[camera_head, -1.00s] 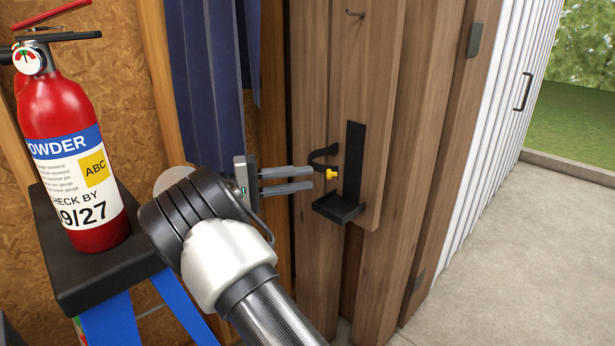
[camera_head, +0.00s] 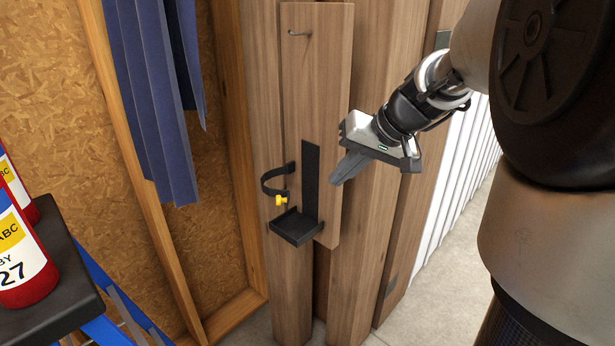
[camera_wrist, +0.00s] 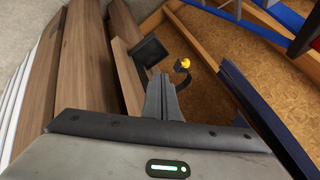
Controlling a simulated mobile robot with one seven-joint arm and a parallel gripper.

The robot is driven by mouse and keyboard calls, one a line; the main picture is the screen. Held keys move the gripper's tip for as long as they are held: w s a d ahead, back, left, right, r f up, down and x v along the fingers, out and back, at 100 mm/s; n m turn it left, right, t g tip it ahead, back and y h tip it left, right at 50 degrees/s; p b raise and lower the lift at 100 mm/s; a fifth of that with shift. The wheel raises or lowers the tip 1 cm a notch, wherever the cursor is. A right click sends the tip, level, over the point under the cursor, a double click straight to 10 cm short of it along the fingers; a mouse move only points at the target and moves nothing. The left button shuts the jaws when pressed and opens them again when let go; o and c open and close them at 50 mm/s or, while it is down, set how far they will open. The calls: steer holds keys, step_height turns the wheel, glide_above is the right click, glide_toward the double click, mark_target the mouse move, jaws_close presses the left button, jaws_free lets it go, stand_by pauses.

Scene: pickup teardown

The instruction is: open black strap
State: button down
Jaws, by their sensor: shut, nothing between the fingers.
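The black strap (camera_head: 266,186) curves out from the left side of a black wall bracket (camera_head: 310,178). Its yellow clip (camera_head: 281,200) hangs in front, and the strap's clip end looks apart from the bracket's right side. A black shelf (camera_head: 297,227) forms the bracket's foot. My gripper (camera_head: 337,181) is shut and empty, just right of the bracket, with its fingers pointing down-left and apart from the strap. In the wrist view the fingers (camera_wrist: 160,80) lie left of the strap (camera_wrist: 186,80) and its yellow clip (camera_wrist: 183,64), with the shelf (camera_wrist: 150,50) at upper left.
A red fire extinguisher (camera_head: 25,262) stands on a black-topped stool (camera_head: 60,295) at left. The bracket is on a wooden board (camera_head: 325,60) with a metal hook (camera_head: 299,33) above. Blue fabric (camera_head: 150,100) hangs left. My arm fills the right side.

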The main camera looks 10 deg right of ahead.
steer(key=w+a+f, duration=0.6)
steer(key=a+f, duration=0.1)
steer(key=shift+a+f, duration=0.15)
steer(key=shift+f, duration=0.2)
steer(key=shift+w+a+p, duration=0.1)
steer(key=shift+w+p, duration=0.1)
steer(key=shift+p, duration=0.1)
